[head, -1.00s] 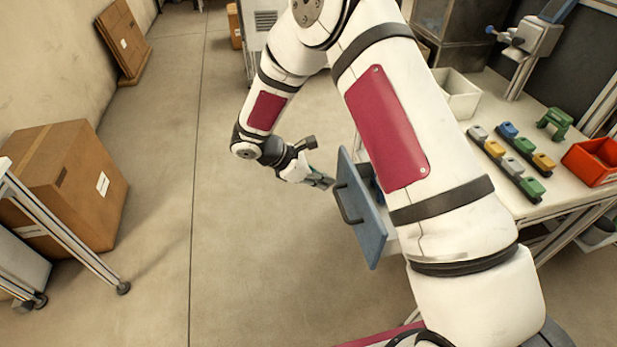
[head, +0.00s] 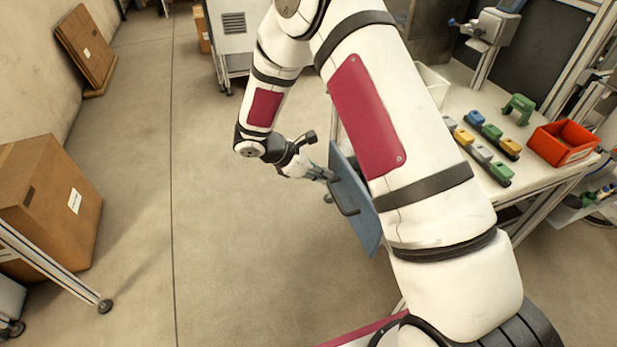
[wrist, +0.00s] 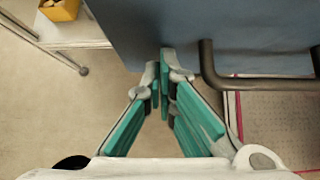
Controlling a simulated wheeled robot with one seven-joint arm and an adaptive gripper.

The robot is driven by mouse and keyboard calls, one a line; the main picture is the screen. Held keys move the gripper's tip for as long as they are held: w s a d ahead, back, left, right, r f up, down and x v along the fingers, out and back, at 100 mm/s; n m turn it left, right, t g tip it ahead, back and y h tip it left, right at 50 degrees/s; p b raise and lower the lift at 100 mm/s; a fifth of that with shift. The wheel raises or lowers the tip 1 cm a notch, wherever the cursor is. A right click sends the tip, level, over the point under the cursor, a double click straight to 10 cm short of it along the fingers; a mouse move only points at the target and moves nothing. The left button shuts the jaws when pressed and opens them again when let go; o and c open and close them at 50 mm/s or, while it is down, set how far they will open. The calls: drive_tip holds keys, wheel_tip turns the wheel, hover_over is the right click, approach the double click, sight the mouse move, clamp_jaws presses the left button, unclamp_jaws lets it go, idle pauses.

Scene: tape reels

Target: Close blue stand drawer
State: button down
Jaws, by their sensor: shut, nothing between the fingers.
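The blue drawer front (head: 360,205) with a dark bar handle (head: 343,198) shows in the head view, partly hidden behind my arm. In the wrist view the blue drawer front (wrist: 215,35) fills the top, with its dark handle (wrist: 255,65) to the right of my fingers. My gripper (head: 330,175) is shut and empty, at the drawer front's upper left part. In the wrist view my gripper's teal-padded fingers (wrist: 164,75) meet at the tips, at the lower edge of the blue front. I cannot tell whether they touch it. The drawer body is hidden behind my arm.
A workbench (head: 530,180) stands at the right with a red bin (head: 563,142) and several coloured blocks. A cardboard box (head: 45,205) stands at the left. The floor between is clear. A yellow bin (wrist: 60,10) shows top left in the wrist view.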

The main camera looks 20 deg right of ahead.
drive_tip(key=d+b, duration=0.1)
drive_tip(key=d, duration=2.2)
drive_tip(key=shift+d, duration=0.15)
drive_tip(key=shift+d+r, duration=0.1)
drive_tip(key=shift+a, duration=0.35)
drive_tip(key=a, duration=0.4)
drive_tip(key=shift+a+r, duration=0.35)
drive_tip(key=v, duration=0.8)
drive_tip(key=shift+a+r, duration=0.25)
drive_tip(key=shift+a, duration=0.05)
